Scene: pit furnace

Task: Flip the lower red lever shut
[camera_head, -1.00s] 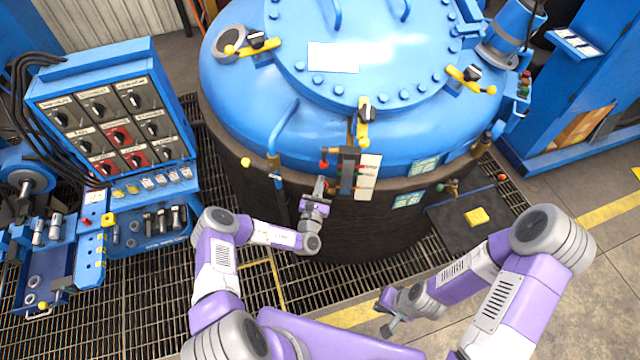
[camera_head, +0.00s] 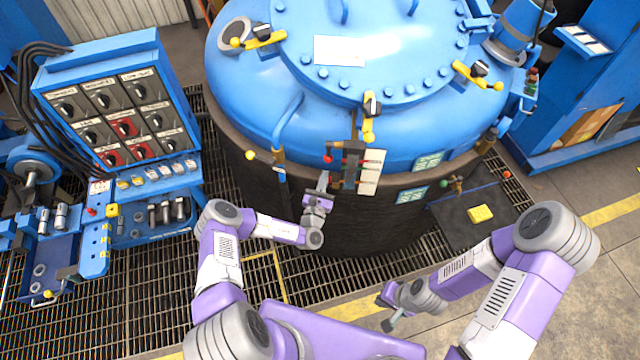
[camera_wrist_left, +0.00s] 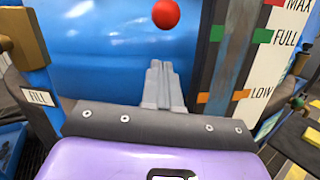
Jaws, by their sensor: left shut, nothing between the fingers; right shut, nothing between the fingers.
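The sight gauge (camera_head: 349,166) stands on the front of the blue furnace, and red knobs show beside it. One red knob (camera_head: 327,159) is at its upper left; a smaller red spot (camera_head: 331,183) is lower, near my fingers. Which knob is on the lower lever is hard to tell. My left gripper (camera_head: 323,178) is shut and empty, just left of the gauge. In the left wrist view its closed fingers (camera_wrist_left: 162,70) point at the blue wall, below a red ball (camera_wrist_left: 166,14), with a visible gap. My right gripper (camera_head: 387,325) is shut and empty, low over the floor.
The gauge scale (camera_wrist_left: 265,50) with MAX, FULL and LOW marks is close right of my left fingers. A brown fitting (camera_wrist_left: 24,38) is at left. The switch panel (camera_head: 115,105) stands left of the furnace. A yellow block (camera_head: 480,214) lies at right.

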